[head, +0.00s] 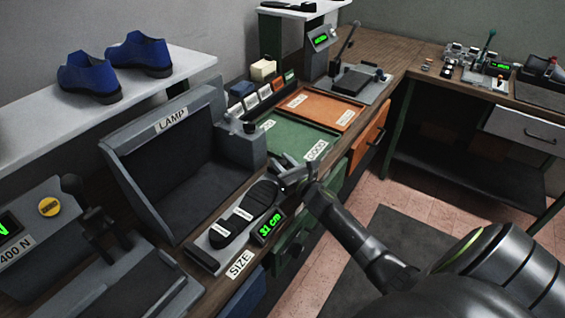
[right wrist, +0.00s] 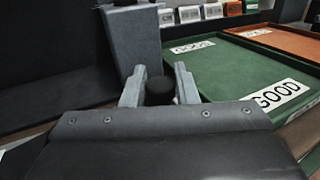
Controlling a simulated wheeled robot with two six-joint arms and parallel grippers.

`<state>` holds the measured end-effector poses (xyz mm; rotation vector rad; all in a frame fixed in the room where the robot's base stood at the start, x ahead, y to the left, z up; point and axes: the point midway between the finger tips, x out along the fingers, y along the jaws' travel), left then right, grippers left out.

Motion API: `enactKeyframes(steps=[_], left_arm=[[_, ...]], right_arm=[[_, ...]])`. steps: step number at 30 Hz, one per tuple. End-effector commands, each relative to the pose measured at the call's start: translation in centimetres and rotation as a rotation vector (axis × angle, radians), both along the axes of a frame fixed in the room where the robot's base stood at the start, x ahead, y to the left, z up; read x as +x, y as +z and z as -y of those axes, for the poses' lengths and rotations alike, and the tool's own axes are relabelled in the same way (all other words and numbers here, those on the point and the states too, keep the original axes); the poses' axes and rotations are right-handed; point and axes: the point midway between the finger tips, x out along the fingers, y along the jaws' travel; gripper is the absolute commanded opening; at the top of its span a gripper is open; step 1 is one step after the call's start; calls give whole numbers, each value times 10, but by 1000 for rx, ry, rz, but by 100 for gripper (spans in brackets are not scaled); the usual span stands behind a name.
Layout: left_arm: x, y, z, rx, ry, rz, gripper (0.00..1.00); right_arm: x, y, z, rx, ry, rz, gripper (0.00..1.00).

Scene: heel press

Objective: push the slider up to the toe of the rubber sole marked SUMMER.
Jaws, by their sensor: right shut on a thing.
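A black rubber sole (head: 262,197) lies on the grey size gauge (head: 206,256), its far end towards my right gripper. It bears small white labels, too small to read. The gauge's green display (head: 270,228) reads 31 cm. My right gripper (head: 286,178) is at the far end of the gauge, close to the sole's tip. In the right wrist view, its two grey fingers are shut on a round black knob (right wrist: 160,90), which I take as the slider's. The slider's body is hidden by the gripper, so I cannot tell whether it touches the sole. My left gripper is out of view.
A grey lamp box (head: 165,165) stands behind the gauge. Beyond are a green tray (head: 290,148), marked GOOD, and an orange tray (head: 318,108). A press (head: 50,235) stands at near left. Blue shoes (head: 140,55) sit on a white shelf (head: 190,68).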

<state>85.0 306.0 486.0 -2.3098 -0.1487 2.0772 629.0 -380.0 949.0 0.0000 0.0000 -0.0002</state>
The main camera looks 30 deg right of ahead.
Motion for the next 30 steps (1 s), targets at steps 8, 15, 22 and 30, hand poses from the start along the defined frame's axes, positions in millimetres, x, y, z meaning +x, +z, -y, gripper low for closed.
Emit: enactKeyframes(steps=[8, 15, 22, 30], left_arm=[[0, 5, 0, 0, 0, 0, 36], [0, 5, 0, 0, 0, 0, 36], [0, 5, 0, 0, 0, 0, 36], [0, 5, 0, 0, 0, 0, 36]], right_arm=[[-10, 0, -24, 2, 1, -2, 14], [-12, 0, -28, 0, 0, -1, 14], [-12, 0, -27, 0, 0, -1, 42], [-11, 0, -27, 0, 0, -1, 46]])
